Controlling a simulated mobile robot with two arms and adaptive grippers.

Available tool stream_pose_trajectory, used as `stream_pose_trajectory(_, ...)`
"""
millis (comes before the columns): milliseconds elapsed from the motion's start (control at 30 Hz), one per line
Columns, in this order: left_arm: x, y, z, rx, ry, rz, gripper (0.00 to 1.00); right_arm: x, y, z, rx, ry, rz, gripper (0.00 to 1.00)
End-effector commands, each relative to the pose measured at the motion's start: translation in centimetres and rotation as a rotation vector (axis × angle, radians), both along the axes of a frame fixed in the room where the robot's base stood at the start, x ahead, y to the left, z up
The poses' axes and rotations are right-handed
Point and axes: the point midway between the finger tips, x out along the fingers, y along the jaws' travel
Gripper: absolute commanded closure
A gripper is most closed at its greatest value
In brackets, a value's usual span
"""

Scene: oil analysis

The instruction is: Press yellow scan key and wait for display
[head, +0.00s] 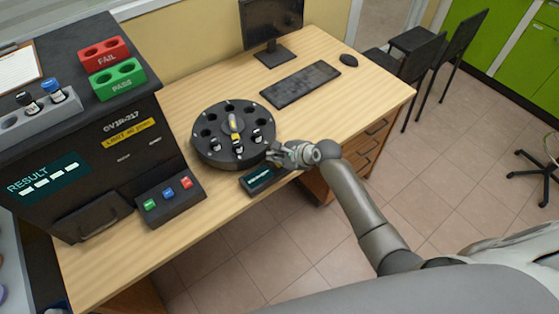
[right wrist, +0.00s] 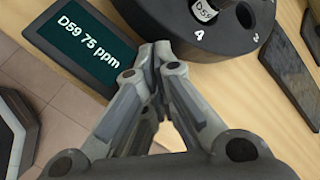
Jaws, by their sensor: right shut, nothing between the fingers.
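A small dark display (head: 258,180) lies on the wooden desk in front of the black round carousel (head: 213,160). In the right wrist view the display (right wrist: 88,48) reads "D59 75 ppm". My right gripper (head: 273,155) is shut and empty, its fingertips low beside the display and the carousel's edge. In the right wrist view the closed fingertips (right wrist: 157,50) point down between the display and the carousel (right wrist: 225,45). The yellow scan key cannot be seen; whether the fingertips cover or touch it cannot be told. My left gripper is not in view.
A vial labelled D59 (right wrist: 203,10) sits near the carousel's number 4. A black analyser (head: 125,160) with a "RESULT" screen showing dashes stands left. Red FAIL (head: 104,53) and green PASS (head: 117,79) racks sit on it. A keyboard (head: 301,84) and monitor (head: 272,22) are behind.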

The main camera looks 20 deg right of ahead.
Motion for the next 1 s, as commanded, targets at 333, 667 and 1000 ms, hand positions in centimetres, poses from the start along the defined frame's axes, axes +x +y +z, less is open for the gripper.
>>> stream_pose_trajectory(333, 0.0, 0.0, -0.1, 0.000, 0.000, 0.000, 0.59, 0.0, 0.0, -0.4, 0.001, 0.000, -0.001, 1.00)
stream_pose_trajectory(667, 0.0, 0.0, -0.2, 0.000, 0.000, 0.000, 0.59, 0.0, 0.0, -0.9, 0.000, 0.002, -0.001, 1.00)
stream_pose_trajectory(1000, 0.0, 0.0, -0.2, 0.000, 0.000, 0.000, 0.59, 0.0, 0.0, -1.1, -0.001, 0.001, 0.000, 1.00)
